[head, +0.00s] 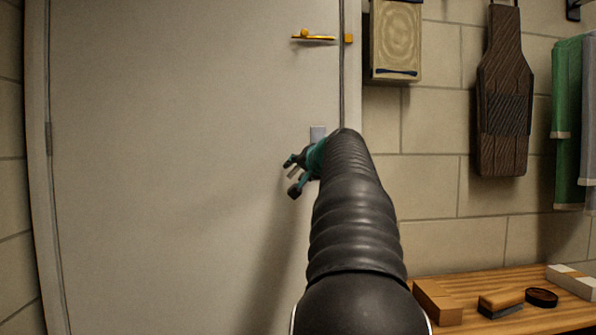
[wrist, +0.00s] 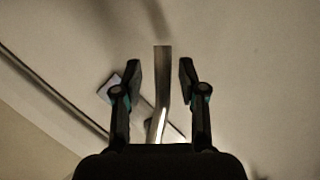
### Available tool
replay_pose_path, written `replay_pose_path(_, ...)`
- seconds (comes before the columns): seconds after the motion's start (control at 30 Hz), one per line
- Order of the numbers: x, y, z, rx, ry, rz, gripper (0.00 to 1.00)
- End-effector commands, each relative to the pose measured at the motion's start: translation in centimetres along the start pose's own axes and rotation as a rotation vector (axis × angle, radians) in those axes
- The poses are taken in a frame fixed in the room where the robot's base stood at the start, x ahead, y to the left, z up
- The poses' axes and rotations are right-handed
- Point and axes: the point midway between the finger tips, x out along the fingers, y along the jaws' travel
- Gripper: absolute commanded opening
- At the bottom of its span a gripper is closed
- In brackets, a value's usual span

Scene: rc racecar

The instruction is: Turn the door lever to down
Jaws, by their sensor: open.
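The pale door (head: 170,150) fills the left and middle of the head view and looks shut. Its lever's grey plate (head: 318,132) shows just above my gripper. My gripper (head: 291,175) is at the door beside the plate, its fingers pointing left and spread. In the wrist view, the metal door lever (wrist: 162,85) runs lengthwise between the two open fingers of my gripper (wrist: 160,68), with a gap on both sides. The plate (wrist: 112,92) shows behind the left finger. My arm and gripper hide most of the lever in the head view.
A brass latch (head: 315,37) sits higher on the door near its right edge. A wooden box (head: 396,40), a dark paddle-shaped object (head: 504,95) and towels (head: 568,120) hang on the right wall. A wooden bench (head: 470,285) with a brush (head: 500,302) stands low right.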

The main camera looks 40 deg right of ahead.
Motion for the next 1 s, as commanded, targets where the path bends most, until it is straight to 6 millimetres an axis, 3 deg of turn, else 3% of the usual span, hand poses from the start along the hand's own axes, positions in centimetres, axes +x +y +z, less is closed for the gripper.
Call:
replay_pose_path(0.6,-10.2,0.2,-0.1,0.001,0.003,0.003,0.41)
replay_pose_path(0.8,-11.6,0.1,-0.1,0.0,0.002,0.002,0.41)
replay_pose_path(1.0,-11.8,0.1,0.0,0.0,0.001,0.002,0.41)
